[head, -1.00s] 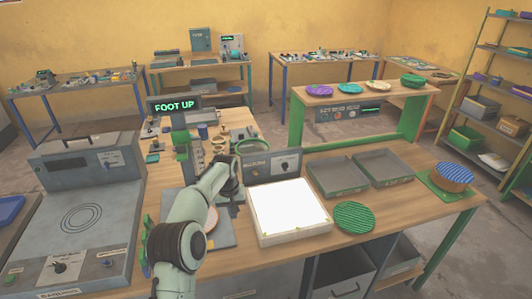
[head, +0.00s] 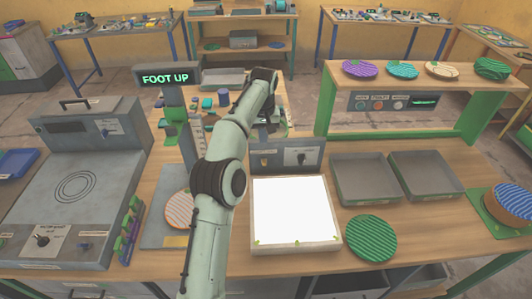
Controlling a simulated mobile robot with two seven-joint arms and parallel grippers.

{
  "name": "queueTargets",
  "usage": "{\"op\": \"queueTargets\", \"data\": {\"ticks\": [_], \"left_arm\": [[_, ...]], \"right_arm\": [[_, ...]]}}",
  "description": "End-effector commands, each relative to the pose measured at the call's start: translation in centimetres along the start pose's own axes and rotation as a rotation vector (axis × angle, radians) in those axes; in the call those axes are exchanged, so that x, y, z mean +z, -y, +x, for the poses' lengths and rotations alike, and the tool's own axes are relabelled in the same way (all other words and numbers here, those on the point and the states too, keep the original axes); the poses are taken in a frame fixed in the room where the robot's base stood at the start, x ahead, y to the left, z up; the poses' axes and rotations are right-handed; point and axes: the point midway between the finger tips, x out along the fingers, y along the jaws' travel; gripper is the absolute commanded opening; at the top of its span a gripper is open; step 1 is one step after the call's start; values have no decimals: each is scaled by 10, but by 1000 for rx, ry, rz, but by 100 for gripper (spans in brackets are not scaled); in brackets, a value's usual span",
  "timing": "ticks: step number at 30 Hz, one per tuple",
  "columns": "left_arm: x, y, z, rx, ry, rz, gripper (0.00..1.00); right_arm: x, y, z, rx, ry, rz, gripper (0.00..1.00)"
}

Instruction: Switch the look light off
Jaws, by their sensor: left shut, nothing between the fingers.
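The look light is a white, brightly lit square panel (head: 292,212) in a pale frame on the bench, in the middle of the head view. My left arm reaches up from the bottom, left of the lit panel. My left gripper (head: 270,118) is shut and empty, beyond the top left of the control box. The arm's wrist partly hides its fingers, and I cannot tell whether they touch anything. My right gripper is not in view.
A press with a "FOOT UP" display (head: 167,78) stands left of my arm. A striped disc (head: 179,209) lies at its base. A green striped plate (head: 371,238) lies right of the light. Two grey trays (head: 365,205) stand behind that plate. A grey hotplate machine (head: 75,190) is at left.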

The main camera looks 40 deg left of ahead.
Motion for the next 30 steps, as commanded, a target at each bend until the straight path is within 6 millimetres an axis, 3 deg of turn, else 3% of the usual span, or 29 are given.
{"op": "queueTargets", "data": {"ticks": [7,21,30], "left_arm": [[0,0,12,0,2,1,0],[-1,-1,90,0,1,0,0],[-1,-1,100,2,-2,0,0]], "right_arm": [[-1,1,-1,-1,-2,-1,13],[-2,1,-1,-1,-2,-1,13],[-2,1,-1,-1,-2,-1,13]]}}
